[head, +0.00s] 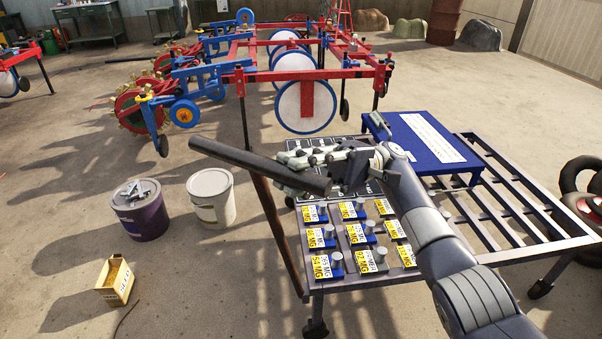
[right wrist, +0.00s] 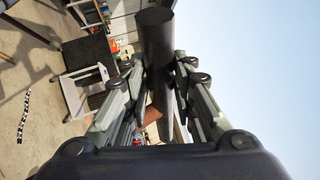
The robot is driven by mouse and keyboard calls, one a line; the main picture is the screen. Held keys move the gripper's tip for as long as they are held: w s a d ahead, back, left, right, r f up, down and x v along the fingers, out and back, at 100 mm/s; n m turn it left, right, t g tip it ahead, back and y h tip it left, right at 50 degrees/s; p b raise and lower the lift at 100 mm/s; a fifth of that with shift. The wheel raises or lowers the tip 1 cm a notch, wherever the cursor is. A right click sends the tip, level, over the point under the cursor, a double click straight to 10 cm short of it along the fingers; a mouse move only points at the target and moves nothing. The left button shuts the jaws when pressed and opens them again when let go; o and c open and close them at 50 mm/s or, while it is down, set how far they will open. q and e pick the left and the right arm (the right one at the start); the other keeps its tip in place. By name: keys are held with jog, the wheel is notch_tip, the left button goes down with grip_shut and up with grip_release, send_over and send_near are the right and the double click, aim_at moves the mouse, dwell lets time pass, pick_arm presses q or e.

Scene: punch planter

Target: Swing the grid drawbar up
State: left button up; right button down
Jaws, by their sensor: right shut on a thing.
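The drawbar has a dark round crossbar (head: 240,155) and a thin rust-brown shaft (head: 275,230). The shaft slopes down along the left side of the grid cart (head: 500,172) to its near left corner. My right gripper (head: 312,170) is shut on the crossbar near its right end, with the arm coming from the lower right. In the right wrist view the dark crossbar (right wrist: 157,45) runs between both fingers of my right gripper (right wrist: 160,85), with a brown part of the shaft behind it. The joint of crossbar and shaft is partly hidden. My left gripper is not in view.
The cart carries yellow-labelled weights (head: 355,235) and a blue board (head: 425,140). A purple bucket (head: 140,215), a white bucket (head: 211,200) and a yellow box (head: 115,280) stand on the floor at left. A red-and-blue planter (head: 300,72) stands behind.

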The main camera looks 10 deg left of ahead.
jog(key=shift+w, duration=0.1)
jog(key=c, duration=1.3)
grip_release()
